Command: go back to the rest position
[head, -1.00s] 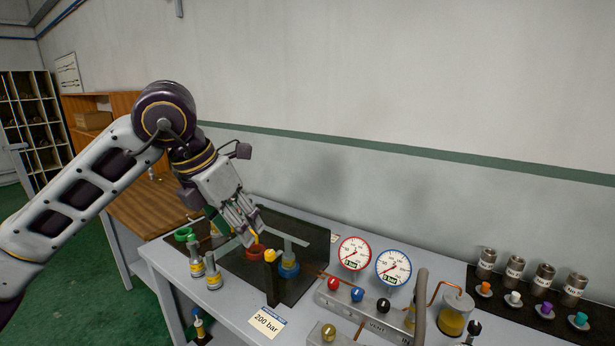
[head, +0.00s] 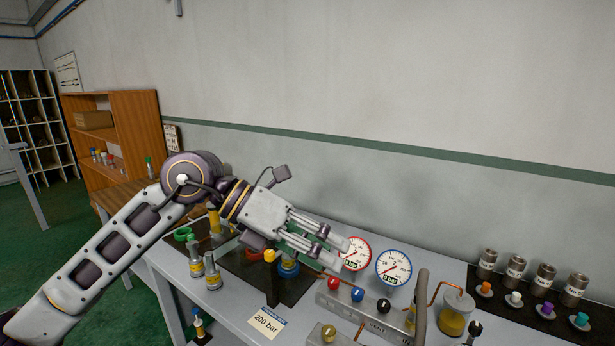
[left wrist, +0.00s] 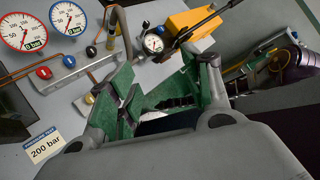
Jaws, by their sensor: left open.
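My left gripper (head: 325,246) is open and empty in the head view, held above the bench in front of the red-rimmed gauge. Its green-padded fingers (left wrist: 160,98) are spread in the left wrist view with nothing between them. Behind and below it, the pipe vises on the black plate (head: 290,291) are partly hidden by the gripper and arm. A yellow knob (head: 270,255) and a blue ring (head: 289,269) show there. My right gripper is not seen in the head view; an arm-like part at the right of the left wrist view is unclear.
A red-rimmed gauge (head: 355,254) and a blue-rimmed gauge (head: 393,266) stand close beside the gripper. A valve block (head: 365,309), a "200 bar" card (head: 266,323) and several steel cylinders (head: 515,271) are on the bench. The space above the bench is clear.

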